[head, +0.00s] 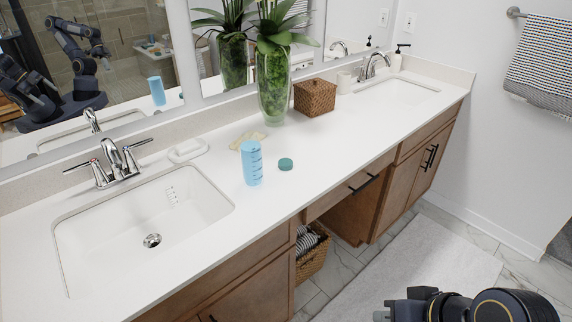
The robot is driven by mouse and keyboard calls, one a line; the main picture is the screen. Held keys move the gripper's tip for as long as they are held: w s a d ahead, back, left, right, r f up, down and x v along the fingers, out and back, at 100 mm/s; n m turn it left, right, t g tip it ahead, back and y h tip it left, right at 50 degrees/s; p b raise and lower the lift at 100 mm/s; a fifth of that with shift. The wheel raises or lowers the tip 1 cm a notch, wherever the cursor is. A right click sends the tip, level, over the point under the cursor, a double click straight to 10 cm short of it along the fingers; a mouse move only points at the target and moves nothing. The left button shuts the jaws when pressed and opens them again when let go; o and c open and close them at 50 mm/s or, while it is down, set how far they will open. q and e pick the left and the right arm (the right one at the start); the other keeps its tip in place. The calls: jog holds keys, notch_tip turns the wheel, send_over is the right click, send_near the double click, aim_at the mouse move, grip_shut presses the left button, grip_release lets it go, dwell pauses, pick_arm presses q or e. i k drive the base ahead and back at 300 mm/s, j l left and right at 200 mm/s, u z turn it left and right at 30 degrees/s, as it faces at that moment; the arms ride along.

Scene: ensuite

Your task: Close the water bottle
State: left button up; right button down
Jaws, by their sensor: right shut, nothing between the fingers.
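The blue water bottle (251,164) stands upright on the white counter, right of the near sink. It has dark measuring marks and no lid on it. A round teal lid (286,164) lies on the counter just right of the bottle, apart from it. My right gripper (384,314) is at the bottom right edge, partly cut off, shut and empty, well away from the bottle and lid, in front of the counter. My left gripper does not show directly; dark robot arms appear only as a reflection in the mirror.
The counter (340,125) holds a glass vase with a plant (272,85), a wicker box (315,97) and a white soap dish (188,150). The near sink (140,225) is left of the bottle. The counter in front of the lid is clear. A bath mat (420,265) lies on the floor.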

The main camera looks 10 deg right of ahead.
aim_at(251, 153)
jog(key=l+u, duration=0.1)
jog(key=u, duration=0.85)
jog(key=i+l+u, duration=0.1)
jog(key=l+u, duration=0.95)
jog(key=l, duration=0.2)
jog(key=k+l, duration=0.1)
jog(key=l, duration=0.35)
jog(key=l+u, duration=0.1)
jog(key=l, duration=0.4)
jog(key=k+l+u, duration=0.1)
jog(key=l, duration=0.35)
jog(key=k, duration=0.1)
